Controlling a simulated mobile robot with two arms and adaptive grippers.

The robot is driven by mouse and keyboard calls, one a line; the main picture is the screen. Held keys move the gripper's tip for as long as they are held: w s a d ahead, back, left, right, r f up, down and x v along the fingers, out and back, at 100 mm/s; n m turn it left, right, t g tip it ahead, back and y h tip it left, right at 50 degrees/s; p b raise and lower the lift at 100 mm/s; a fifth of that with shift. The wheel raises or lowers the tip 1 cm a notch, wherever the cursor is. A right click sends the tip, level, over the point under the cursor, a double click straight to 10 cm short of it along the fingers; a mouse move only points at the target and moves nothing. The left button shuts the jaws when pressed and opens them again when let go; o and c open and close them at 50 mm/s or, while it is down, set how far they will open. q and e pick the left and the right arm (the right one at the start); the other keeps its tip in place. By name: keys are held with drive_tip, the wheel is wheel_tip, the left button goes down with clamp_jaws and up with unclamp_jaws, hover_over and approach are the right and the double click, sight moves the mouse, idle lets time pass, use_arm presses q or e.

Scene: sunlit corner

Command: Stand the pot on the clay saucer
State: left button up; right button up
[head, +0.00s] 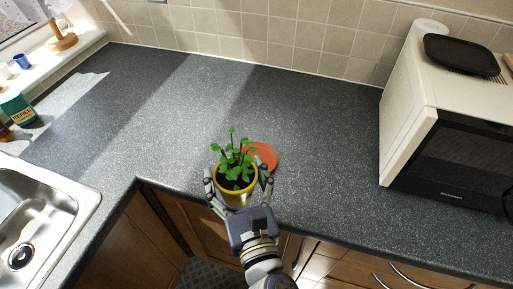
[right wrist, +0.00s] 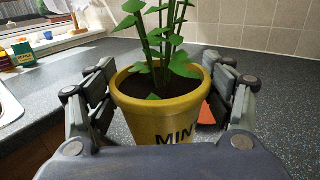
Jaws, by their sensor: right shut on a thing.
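The pot (head: 236,197) is yellow, holds a green leafy plant and stands upright in my right gripper (head: 238,186). In the right wrist view the pot (right wrist: 160,116) shows dark lettering, partly hidden by my gripper. My right gripper (right wrist: 160,100) has one finger on each side of the pot and is shut on it. The clay saucer (head: 266,155) is a flat orange-red disc on the counter, just behind and right of the pot. The pot and plant hide part of it. A sliver of the saucer (right wrist: 206,116) shows in the right wrist view. My left gripper is not in view.
The dark speckled counter (head: 180,120) is clear to the left and behind. A microwave (head: 440,135) with a black pan on top stands at the right. A steel sink (head: 40,215) is at the left, with bottles (head: 17,108) behind it. A tiled wall (head: 270,40) closes the back.

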drive_tip(key=w+d+f, duration=0.1)
drive_tip(key=w, duration=0.3)
drive_tip(key=w+d+f, duration=0.1)
drive_tip(key=w+f, duration=0.1)
drive_tip(key=w, duration=0.3)
drive_tip(key=w+d+f+p, duration=0.1)
drive_tip(key=w+d, duration=0.1)
drive_tip(key=w, duration=0.2)
drive_tip(key=shift+w+d+f, duration=0.1)
drive_tip(key=shift+w+f, duration=0.05)
drive_tip(key=shift+f, duration=0.15)
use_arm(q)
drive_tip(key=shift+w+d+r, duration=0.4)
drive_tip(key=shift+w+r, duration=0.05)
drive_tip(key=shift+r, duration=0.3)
use_arm(e)
drive_tip(key=shift+f, duration=0.1)
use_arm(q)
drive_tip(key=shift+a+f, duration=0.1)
use_arm(e)
drive_tip(key=o, duration=1.5)
drive_tip(key=shift+f, duration=0.15)
drive_tip(key=shift+c, duration=0.2)
